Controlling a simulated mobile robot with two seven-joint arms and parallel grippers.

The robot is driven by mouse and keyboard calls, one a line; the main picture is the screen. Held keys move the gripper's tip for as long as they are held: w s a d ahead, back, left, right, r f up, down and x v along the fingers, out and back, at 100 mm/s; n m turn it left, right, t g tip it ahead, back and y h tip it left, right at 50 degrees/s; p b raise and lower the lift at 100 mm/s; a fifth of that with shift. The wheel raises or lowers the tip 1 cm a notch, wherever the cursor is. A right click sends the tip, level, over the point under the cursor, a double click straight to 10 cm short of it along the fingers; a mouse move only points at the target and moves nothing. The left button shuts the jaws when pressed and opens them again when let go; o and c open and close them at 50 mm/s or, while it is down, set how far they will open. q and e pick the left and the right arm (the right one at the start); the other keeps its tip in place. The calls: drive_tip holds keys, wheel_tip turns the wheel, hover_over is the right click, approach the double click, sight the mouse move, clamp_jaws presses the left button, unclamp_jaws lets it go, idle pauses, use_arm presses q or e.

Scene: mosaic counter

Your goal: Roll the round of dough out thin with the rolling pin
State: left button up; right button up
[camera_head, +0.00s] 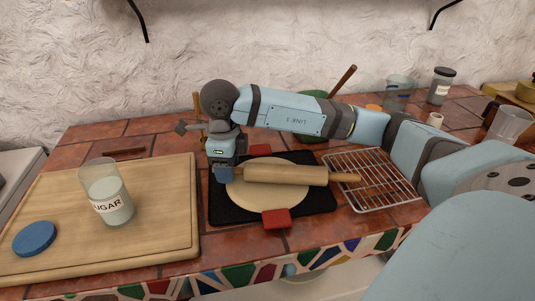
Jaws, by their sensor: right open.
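The pale round of dough (262,200) lies flat on a black mat (322,200). The wooden rolling pin (285,175) lies across the dough, its axis running left to right. Its right handle points over the wire rack. My right gripper (224,174) points down at the pin's left end, with its blue fingertips low beside the dough's left edge. It is open, and it hides the pin's left handle; I cannot tell whether it touches the handle. My left gripper is not in view.
Red blocks (276,218) sit at the mat's front and back edges. A wire rack (370,183) is on the right. A cutting board (165,222) on the left holds a sugar jar (108,196) and a blue lid (34,239). Bowls and jars stand behind.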

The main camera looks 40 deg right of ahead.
drive_tip(key=shift+r+p, duration=2)
drive_tip(key=shift+r, duration=1.5)
drive_tip(key=shift+s+f, duration=0.1)
